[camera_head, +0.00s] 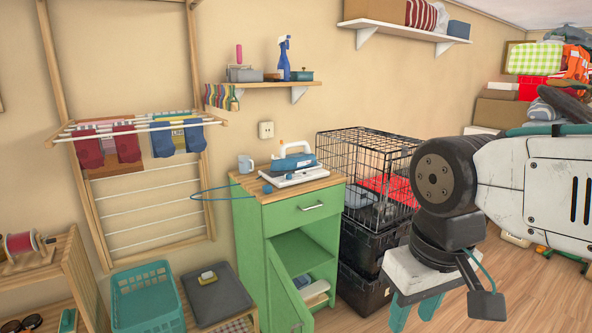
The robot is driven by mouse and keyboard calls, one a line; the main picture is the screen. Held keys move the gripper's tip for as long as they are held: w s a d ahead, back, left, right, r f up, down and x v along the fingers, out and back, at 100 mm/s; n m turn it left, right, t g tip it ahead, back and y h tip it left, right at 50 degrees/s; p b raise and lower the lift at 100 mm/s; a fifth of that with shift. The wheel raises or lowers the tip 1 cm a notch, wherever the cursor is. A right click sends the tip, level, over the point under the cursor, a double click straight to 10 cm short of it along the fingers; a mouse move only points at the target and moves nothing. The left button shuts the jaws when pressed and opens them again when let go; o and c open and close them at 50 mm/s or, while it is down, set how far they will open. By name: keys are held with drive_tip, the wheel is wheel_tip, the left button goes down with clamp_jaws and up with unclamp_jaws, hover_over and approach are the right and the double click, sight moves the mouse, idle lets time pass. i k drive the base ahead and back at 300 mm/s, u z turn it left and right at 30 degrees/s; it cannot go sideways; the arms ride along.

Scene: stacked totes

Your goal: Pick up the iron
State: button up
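The blue and white iron (293,160) stands on a white board or base (293,178) on the wooden top of a green cabinet (285,217). Its light handle is on the upper side. A blue cord (228,187) loops out to the left over the cabinet's edge. My gripper (415,312) is at the lower right, well apart from the iron and nearer to me. Its two teal fingers point down with a gap between them, and nothing shows in the gap. The floor end of the fingers is near the picture's bottom edge.
A grey mug (245,164) stands left of the iron. A wall shelf (262,84) with a blue spray bottle (284,58) hangs above. A black wire crate (370,153) on stacked black totes (366,288) stands close right of the cabinet. The cabinet's lower door is open.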

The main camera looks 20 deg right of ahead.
sight(305, 160)
drive_tip(key=z, duration=0.6)
drive_tip(key=i, duration=0.55)
drive_tip(key=z, duration=0.75)
drive_tip(key=i, duration=1.55)
drive_tip(key=u, duration=1)
drive_tip(key=i, duration=0.8)
drive_tip(key=u, duration=0.85)
